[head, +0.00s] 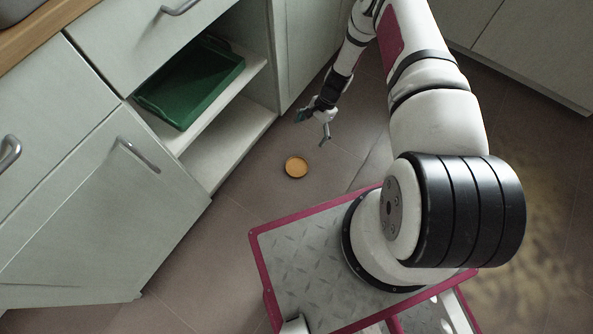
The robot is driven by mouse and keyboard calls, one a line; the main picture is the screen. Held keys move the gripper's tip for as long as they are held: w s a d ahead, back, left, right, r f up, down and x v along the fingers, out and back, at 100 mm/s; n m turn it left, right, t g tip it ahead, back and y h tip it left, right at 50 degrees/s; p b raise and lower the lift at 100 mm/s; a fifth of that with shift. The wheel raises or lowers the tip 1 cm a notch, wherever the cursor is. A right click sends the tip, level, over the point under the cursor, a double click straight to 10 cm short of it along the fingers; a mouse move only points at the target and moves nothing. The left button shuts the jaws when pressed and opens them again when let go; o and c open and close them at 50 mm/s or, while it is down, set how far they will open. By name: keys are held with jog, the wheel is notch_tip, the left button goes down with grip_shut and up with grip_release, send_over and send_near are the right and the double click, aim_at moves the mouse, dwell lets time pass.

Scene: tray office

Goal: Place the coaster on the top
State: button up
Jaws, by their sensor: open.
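A round orange-tan coaster (296,166) with a raised rim lies flat on the tiled floor, in front of the open shelf unit. My gripper (311,132) is open and empty, above and slightly right of the coaster in the picture, apart from it. The wooden counter top (45,32) shows at the upper left corner. Which surface the task calls the top is not clear from this view.
A green tray (190,85) sits on the upper shelf (225,84) of the open unit. Drawers and cabinet doors (95,190) with metal handles flank it. A lower shelf (228,140) is bare. The floor around the coaster is clear.

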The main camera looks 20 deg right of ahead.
notch_tip(320, 180, down, 6)
jog(key=s+b, duration=0.1)
jog(key=s, duration=0.1)
jog(key=b, duration=0.3)
send_near(297, 167)
jog(key=shift+s+a+f+m, duration=0.3)
jog(key=shift+s+f+m, duration=0.05)
jog(key=shift+f+m, duration=0.05)
jog(key=shift+w+b+x, duration=0.2)
jog(key=shift+b+x, duration=0.7)
jog(key=shift+x, duration=0.7)
jog(key=shift+w+b+x, duration=0.2)
jog(key=shift+b+x, duration=0.65)
jog(key=shift+x, duration=0.75)
jog(key=shift+d, duration=0.1)
jog(key=shift+c, duration=0.6)
jog(key=c, duration=1.2)
jog(key=shift+o, duration=0.2)
jog(key=shift+r, duration=0.1)
